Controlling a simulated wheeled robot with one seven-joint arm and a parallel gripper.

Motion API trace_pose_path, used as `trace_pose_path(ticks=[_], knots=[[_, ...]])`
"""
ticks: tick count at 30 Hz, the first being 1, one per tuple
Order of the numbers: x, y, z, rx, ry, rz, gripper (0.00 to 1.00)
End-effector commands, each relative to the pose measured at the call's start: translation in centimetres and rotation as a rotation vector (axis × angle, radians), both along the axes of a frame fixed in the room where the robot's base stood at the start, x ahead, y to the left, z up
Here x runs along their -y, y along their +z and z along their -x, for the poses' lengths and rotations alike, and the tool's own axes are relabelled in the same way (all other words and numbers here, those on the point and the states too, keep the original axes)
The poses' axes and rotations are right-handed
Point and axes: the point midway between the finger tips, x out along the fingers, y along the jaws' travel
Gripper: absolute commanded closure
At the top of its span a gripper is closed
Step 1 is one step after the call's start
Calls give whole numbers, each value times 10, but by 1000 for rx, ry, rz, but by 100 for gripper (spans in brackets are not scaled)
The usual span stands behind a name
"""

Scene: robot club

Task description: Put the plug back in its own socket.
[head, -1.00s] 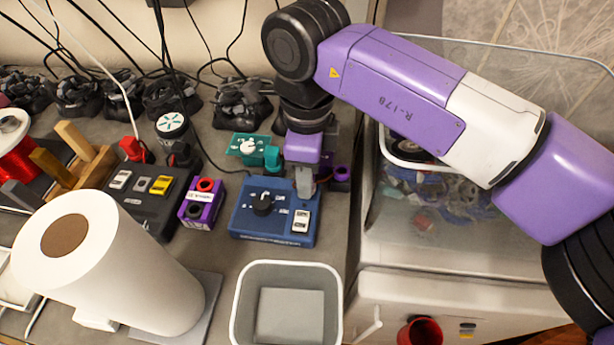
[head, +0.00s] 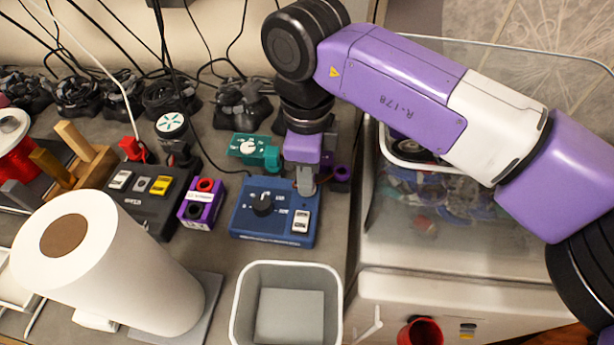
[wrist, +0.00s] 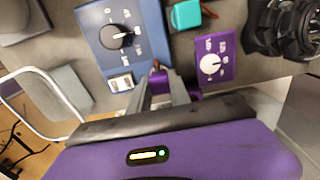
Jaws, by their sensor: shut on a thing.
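My gripper (head: 304,184) is at the back right corner of the blue box (head: 262,225). In the wrist view, my gripper (wrist: 159,82) has its fingers closed around a small purple piece, which I take to be the plug (wrist: 160,87). The fingers hide most of it, and a reddish-brown bit shows at its far end. A purple box with a white dial (wrist: 211,62) lies just right of the fingers in the wrist view. A purple part with a dark top (head: 341,173) shows right of my gripper. I cannot tell which opening is the plug's socket.
A teal box with a dial (head: 247,146) and teal block (head: 272,158) sit behind the blue box. A purple two-hole box (head: 201,203) and a dark switch box (head: 150,199) stand left. A grey bin (head: 288,266) and paper roll (head: 110,270) are in front.

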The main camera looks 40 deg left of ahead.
Motion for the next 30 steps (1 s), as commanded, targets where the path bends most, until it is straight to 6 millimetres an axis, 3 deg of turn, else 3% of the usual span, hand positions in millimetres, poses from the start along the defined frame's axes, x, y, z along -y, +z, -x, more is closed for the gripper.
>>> trace_pose_path(ticks=[30], knots=[[0,16,0,0,0,0,100]])
